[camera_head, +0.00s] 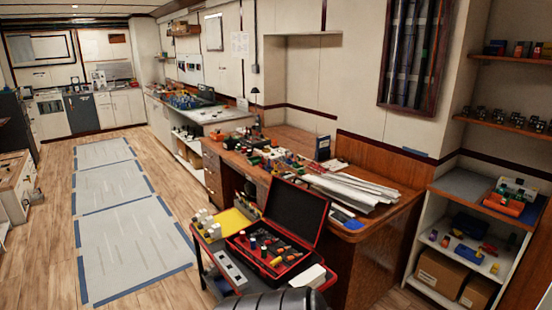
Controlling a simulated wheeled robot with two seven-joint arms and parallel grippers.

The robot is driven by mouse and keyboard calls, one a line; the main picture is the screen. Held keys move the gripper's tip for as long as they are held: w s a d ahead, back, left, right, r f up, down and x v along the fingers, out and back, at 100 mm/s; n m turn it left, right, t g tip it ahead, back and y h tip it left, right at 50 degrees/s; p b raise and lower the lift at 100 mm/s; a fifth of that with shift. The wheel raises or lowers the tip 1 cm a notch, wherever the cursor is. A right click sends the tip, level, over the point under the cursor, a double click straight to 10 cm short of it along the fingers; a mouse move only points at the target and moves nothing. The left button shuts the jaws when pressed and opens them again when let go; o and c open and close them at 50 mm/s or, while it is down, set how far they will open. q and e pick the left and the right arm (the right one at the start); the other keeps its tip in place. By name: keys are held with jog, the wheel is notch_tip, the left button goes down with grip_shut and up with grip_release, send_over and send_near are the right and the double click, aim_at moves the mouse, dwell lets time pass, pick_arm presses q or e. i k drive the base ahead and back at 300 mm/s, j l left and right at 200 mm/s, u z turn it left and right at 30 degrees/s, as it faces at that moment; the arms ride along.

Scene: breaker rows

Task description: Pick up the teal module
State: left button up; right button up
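I cannot make out a teal module for certain; the small parts are too small to tell apart by colour. An open black and red case (287,212) holds several small modules and parts in its lower half. It stands on a dark cart (203,262) in front of the wooden desk (372,240). Neither of my grippers shows in the view. A dark rounded shape at the bottom edge may be part of my own body.
Beside the case lie a yellow pad (229,221) and a power strip (229,265). Papers (352,187) and many small parts cover the desk. A shelf unit with cardboard boxes (440,272) stands at right. Floor panels (115,205) edged with blue tape lie in the open aisle at left.

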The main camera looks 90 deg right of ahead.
aim_at(503, 187)
jog(key=l, duration=0.4)
jog(key=i+l, duration=0.15)
jog(key=l, duration=0.3)
jog(key=k+l+z, duration=0.1)
jog(key=l+z, duration=1.3)
jog(key=l, duration=0.15)
jog(key=l+z, duration=0.2)
jog(key=l, duration=0.45)
jog(key=l+z, duration=0.15)
jog(key=l, duration=0.45)
jog(key=l+z, duration=0.1)
jog(key=z, duration=0.4)
jog(key=i+z, duration=0.1)
jog(key=z, duration=0.35)
jog(key=l+z, duration=0.1)
jog(key=z, duration=0.4)
jog(key=i+z, duration=0.15)
jog(key=z, duration=0.8)
jog(key=i+z, duration=0.15)
jog(key=z, duration=0.35)
jog(key=i+l+u, duration=0.25)
jog(key=i+u, duration=0.2)
